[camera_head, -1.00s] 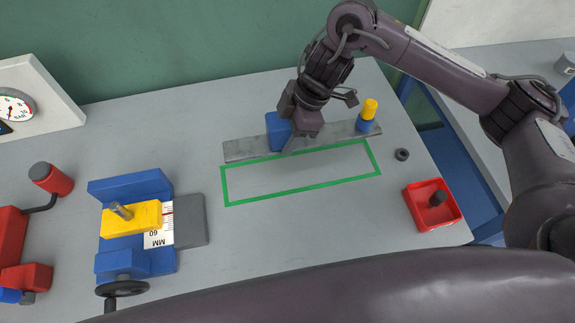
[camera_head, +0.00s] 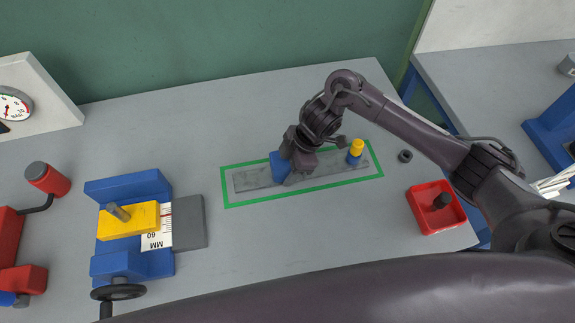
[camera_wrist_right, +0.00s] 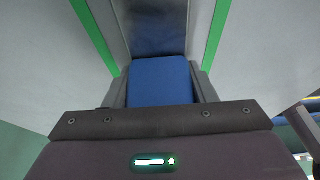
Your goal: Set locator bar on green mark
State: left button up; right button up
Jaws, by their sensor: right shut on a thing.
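The locator bar (camera_head: 335,171) is a flat grey metal bar with a blue block (camera_head: 279,167) near its left part and a blue and yellow peg (camera_head: 356,152) near its right end. In the head view it lies within the green outline (camera_head: 300,194) on the grey table. My right gripper (camera_head: 293,172) is shut on the blue block. In the right wrist view the blue block (camera_wrist_right: 160,82) sits between the fingers, with green lines on both sides of the bar (camera_wrist_right: 155,20). Whether the bar touches the table is hard to tell. My left gripper is not in view.
A blue vise with a yellow jaw (camera_head: 130,220) and a grey plate (camera_head: 188,222) stand left of the outline. A red tray (camera_head: 436,207) and a small dark ring (camera_head: 405,156) lie to the right. A red clamp (camera_head: 20,245) is at far left. Table behind the outline is clear.

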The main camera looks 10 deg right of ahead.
jog(key=o, duration=1.3)
jog(key=shift+f, duration=0.1)
jog(key=shift+o, duration=0.2)
jog(key=v, duration=1.2)
jog(key=shift+p, duration=0.45)
